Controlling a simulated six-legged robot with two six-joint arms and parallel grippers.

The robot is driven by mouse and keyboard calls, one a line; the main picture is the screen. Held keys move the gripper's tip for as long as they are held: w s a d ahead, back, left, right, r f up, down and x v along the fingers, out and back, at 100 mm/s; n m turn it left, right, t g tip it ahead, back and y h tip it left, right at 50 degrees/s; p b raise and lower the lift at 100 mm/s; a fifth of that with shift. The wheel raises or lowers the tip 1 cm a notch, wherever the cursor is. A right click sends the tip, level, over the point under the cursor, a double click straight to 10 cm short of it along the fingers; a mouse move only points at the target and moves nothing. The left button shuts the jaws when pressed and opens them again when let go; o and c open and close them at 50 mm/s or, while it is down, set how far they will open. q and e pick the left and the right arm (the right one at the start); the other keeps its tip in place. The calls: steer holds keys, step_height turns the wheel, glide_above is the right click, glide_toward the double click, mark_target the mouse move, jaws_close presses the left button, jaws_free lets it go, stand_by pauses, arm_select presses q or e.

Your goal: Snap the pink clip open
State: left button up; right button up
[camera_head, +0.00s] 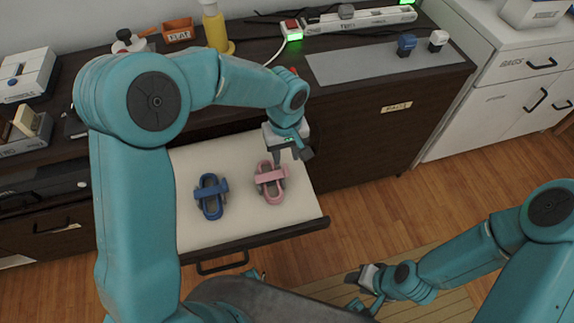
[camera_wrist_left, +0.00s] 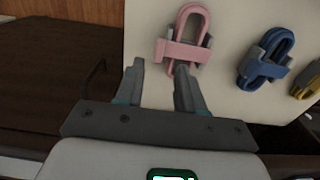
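The pink clip (camera_head: 270,182) lies on the white bottom of the open drawer (camera_head: 245,225). It has a pink loop, a pink cross bar and grey sides. It also shows in the left wrist view (camera_wrist_left: 183,50). My left gripper (camera_head: 290,157) is open and empty, just behind the pink clip. In the wrist view its two fingers (camera_wrist_left: 159,70) point toward the clip, with the right fingertip overlapping the clip's lower edge. I cannot tell whether they touch. My right gripper (camera_head: 366,280) is low at the front, away from the drawer; its finger opening is unclear.
A blue clip (camera_head: 210,195) lies left of the pink one. A yellow clip (camera_wrist_left: 309,80) shows at the wrist view's right edge. The cabinet top holds a power strip (camera_head: 360,20), a yellow bottle (camera_head: 216,28) and stamps (camera_head: 406,44). The drawer's front edge is raised.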

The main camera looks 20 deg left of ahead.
mark_target(286, 168)
arm_select(q)
step_height(286, 168, down, 6)
steer(key=shift+r+b, duration=0.1)
steer(key=shift+b, duration=0.25)
jaws_close()
stand_by(1.3)
